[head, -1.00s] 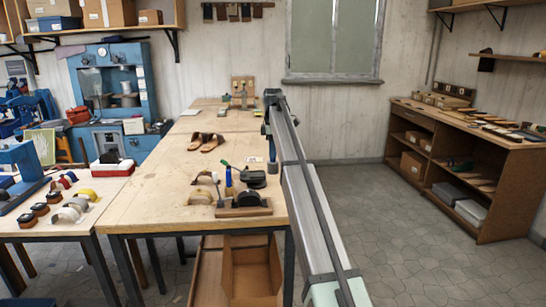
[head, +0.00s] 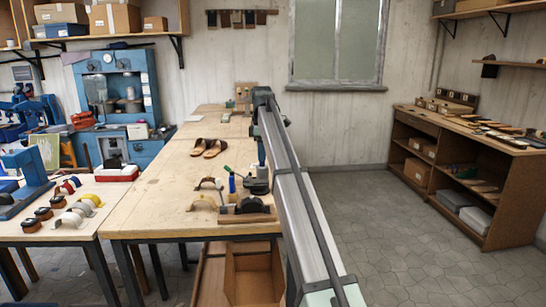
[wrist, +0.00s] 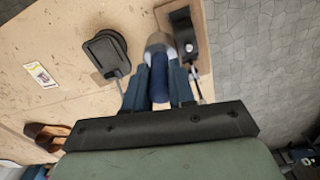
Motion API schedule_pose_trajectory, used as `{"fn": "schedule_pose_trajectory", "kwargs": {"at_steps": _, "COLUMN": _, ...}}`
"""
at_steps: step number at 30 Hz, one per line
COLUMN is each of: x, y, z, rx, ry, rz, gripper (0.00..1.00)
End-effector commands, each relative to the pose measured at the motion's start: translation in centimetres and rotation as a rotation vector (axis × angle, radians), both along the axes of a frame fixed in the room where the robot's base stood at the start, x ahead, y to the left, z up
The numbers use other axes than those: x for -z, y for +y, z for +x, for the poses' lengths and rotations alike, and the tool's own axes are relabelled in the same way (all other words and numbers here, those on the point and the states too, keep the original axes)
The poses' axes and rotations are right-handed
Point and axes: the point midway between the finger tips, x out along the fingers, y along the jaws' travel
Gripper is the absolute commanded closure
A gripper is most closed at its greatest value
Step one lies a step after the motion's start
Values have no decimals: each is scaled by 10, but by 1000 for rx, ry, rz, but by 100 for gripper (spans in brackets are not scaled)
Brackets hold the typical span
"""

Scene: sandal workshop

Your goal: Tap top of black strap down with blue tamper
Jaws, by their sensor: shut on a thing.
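The blue tamper (wrist: 159,78) is between my gripper's (wrist: 158,88) fingers in the wrist view, and the gripper is shut on it. A pale rounded piece shows beyond its blue handle; I cannot tell whether it belongs to the tamper. The black strap (wrist: 183,28) rises in a curve from a wooden base (wrist: 200,62), just right of the tamper's far end in the wrist view. Contact between tamper and strap cannot be seen.
Brown sandals (head: 209,148) lie farther back. The left part of the bench (head: 160,205) is clear.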

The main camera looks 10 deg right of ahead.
Motion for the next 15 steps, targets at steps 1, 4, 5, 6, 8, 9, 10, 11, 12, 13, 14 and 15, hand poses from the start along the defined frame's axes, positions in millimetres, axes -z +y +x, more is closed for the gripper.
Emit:
{"fn": "schedule_pose_trajectory", "kwargs": {"at_steps": 1, "x": -7, "y": 9, "z": -12, "rx": -2, "ry": -3, "rz": 1, "gripper": 100}}
{"fn": "schedule_pose_trajectory", "kwargs": {"at_steps": 4, "x": -17, "y": 25, "z": -28, "rx": -2, "ry": -2, "rz": 0, "gripper": 100}}
{"fn": "schedule_pose_trajectory", "kwargs": {"at_steps": 5, "x": -19, "y": 28, "z": -31, "rx": -1, "ry": -3, "rz": 1, "gripper": 100}}
{"fn": "schedule_pose_trajectory", "kwargs": {"at_steps": 6, "x": -22, "y": 32, "z": -36, "rx": 0, "ry": -3, "rz": 1, "gripper": 100}}
{"fn": "schedule_pose_trajectory", "kwargs": {"at_steps": 8, "x": -26, "y": 37, "z": -41, "rx": 0, "ry": -4, "rz": 0, "gripper": 100}}
{"fn": "schedule_pose_trajectory", "kwargs": {"at_steps": 9, "x": -28, "y": 40, "z": -44, "rx": 0, "ry": -3, "rz": 1, "gripper": 100}}
{"fn": "schedule_pose_trajectory", "kwargs": {"at_steps": 10, "x": -29, "y": 41, "z": -45, "rx": 0, "ry": -3, "rz": 1, "gripper": 100}}
{"fn": "schedule_pose_trajectory", "kwargs": {"at_steps": 11, "x": -29, "y": 42, "z": -46, "rx": 0, "ry": -3, "rz": 1, "gripper": 100}}
{"fn": "schedule_pose_trajectory", "kwargs": {"at_steps": 12, "x": -29, "y": 43, "z": -47, "rx": 1, "ry": -2, "rz": 0, "gripper": 100}}
{"fn": "schedule_pose_trajectory", "kwargs": {"at_steps": 13, "x": -29, "y": 43, "z": -48, "rx": 1, "ry": -2, "rz": 0, "gripper": 100}}
{"fn": "schedule_pose_trajectory", "kwargs": {"at_steps": 14, "x": -28, "y": 44, "z": -48, "rx": 1, "ry": -2, "rz": 0, "gripper": 100}}
{"fn": "schedule_pose_trajectory", "kwargs": {"at_steps": 15, "x": -27, "y": 44, "z": -48, "rx": 1, "ry": -1, "rz": 0, "gripper": 100}}
